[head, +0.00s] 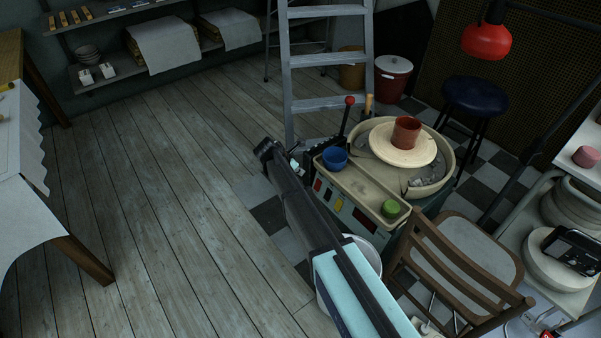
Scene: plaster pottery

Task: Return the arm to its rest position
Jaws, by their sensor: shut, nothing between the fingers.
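My arm reaches up from the bottom of the head view as a light blue link and a long dark section. My gripper (264,149) appears as the small dark end of the arm, over the wooden floor just left of the pottery wheel's control box. It is shut and empty. Its fingers are too small and dark to make out singly.
The pottery wheel (438,181) bears a red-brown pot (406,132). A ladder (329,60) stands behind and a wooden chair (463,255) in front. The floor (150,200) at left is clear.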

